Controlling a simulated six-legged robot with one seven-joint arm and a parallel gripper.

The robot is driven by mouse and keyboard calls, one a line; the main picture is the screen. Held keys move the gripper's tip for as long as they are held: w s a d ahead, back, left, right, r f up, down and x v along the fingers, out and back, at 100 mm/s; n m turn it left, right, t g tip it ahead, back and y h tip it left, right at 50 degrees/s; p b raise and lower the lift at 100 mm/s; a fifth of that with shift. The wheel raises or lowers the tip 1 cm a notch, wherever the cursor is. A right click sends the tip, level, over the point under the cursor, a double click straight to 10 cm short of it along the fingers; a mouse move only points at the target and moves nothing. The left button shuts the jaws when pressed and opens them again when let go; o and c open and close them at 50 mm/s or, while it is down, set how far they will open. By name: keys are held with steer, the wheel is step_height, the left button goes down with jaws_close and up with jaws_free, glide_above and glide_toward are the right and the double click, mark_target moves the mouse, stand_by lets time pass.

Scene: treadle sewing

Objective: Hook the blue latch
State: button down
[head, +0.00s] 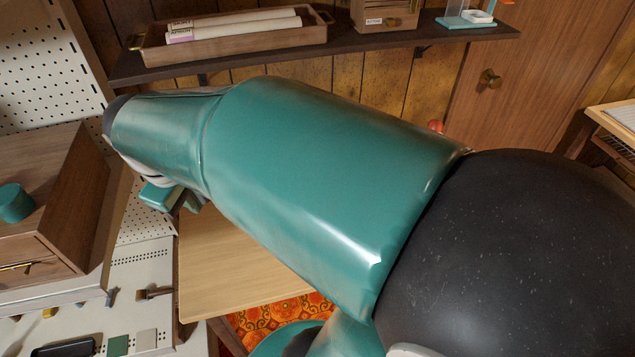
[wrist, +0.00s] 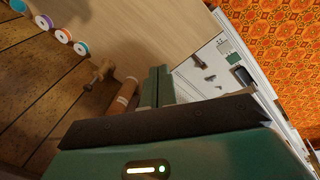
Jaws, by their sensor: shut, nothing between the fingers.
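I cannot make out a blue latch for certain in either view; it may be hidden or too small to tell. My gripper (wrist: 158,88) shows in the wrist view as two green fingers closed together, with nothing seen between them. In the head view, part of my gripper (head: 165,196) shows below the end of my arm, at the left above the wooden tabletop. My large green arm hides much of the middle of the head view.
A light wooden tabletop (head: 235,262) lies below my arm. At left are a wooden cabinet (head: 92,190) and a white panel (head: 180,338) with small fittings. A shelf (head: 345,49) holds a tray (head: 235,40) behind. In the wrist view, a wooden cylinder (wrist: 125,96) appears beside my fingers.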

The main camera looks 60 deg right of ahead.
steer(key=d+f+n+g+h, duration=0.1)
steer(key=d+f+g, duration=0.4)
steer(key=d, duration=0.8)
steer(key=d+f+n+g+h, duration=0.1)
steer(key=d+f+g, duration=0.4)
steer(key=d, duration=0.8)
steer(key=shift+s+f+n, duration=0.45)
steer(key=shift+f+n, duration=0.15)
steer(key=shift+n, duration=0.3)
steer(key=x, duration=1.4)
steer(key=shift+d, duration=0.2)
